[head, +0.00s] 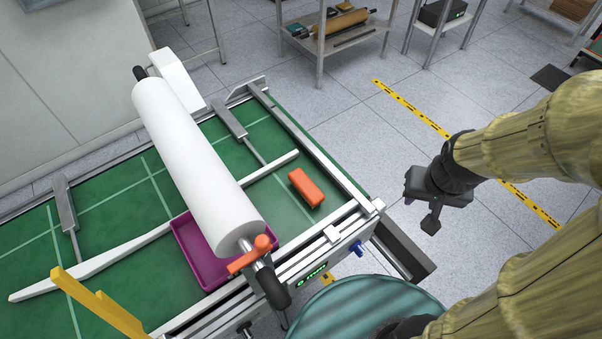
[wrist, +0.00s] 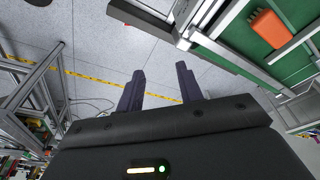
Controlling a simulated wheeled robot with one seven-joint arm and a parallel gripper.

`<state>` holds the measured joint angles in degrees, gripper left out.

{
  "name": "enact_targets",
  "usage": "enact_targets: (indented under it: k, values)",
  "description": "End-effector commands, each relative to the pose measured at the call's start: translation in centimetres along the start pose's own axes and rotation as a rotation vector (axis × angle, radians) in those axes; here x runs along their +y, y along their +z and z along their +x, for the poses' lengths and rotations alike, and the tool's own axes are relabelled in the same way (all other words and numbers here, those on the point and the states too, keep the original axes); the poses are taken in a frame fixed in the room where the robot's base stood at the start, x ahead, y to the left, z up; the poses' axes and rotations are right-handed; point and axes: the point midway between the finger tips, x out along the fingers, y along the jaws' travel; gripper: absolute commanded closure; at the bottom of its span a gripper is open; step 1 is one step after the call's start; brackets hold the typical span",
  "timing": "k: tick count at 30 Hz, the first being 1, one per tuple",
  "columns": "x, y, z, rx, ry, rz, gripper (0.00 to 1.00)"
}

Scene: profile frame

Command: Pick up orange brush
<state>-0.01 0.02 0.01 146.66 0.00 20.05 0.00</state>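The orange brush (head: 306,188) is a small block lying on the green table surface, near the table's right edge in the head view. It also shows at the upper right of the wrist view (wrist: 270,29). My gripper (head: 432,222) is out past the right edge of the table, to the right of the brush and apart from it, over the floor. In the wrist view my gripper (wrist: 160,88) has its two dark fingers spread with a gap between them, and nothing is between them.
A large white roll (head: 190,160) lies across the green table (head: 110,205), left of the brush. A purple tray (head: 188,246) sits partly under it. A metal rail (head: 320,155) and frame edge the table beside the brush. A shelf (head: 335,40) stands behind.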

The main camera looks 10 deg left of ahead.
Motion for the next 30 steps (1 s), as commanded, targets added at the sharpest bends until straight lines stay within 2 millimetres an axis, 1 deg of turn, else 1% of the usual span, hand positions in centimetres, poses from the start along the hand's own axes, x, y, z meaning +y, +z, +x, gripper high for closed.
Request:
enact_targets:
  k: [11, 14, 15, 16, 17, 20, 23, 24, 26, 27, 30]
  values:
    - [0.0, 0.0, 0.0, 0.000, 0.000, 0.000, 0.64]
    - [-0.1, -0.1, 0.0, -0.001, -0.001, -0.006, 0.46]
    - [-0.4, -0.4, -0.1, -0.004, -0.003, -0.019, 0.38]
    - [-0.8, -0.7, -0.1, -0.008, -0.005, -0.033, 0.35]
    - [-1.2, -1.1, -0.1, -0.013, -0.007, -0.053, 0.35]
    - [-3.8, -3.0, -0.2, -0.040, -0.022, -0.157, 0.35]
    - [-8.2, -5.3, -0.1, -0.081, -0.041, -0.315, 0.35]
    - [-10.4, -6.1, 0.0, -0.099, -0.050, -0.387, 0.35]
    - [-14.0, -7.0, 0.1, -0.128, -0.063, -0.497, 0.35]
    - [-16.3, -7.3, 0.2, -0.146, -0.071, -0.567, 0.35]
    - [-21.6, -7.5, 0.4, -0.183, -0.087, -0.720, 0.35]
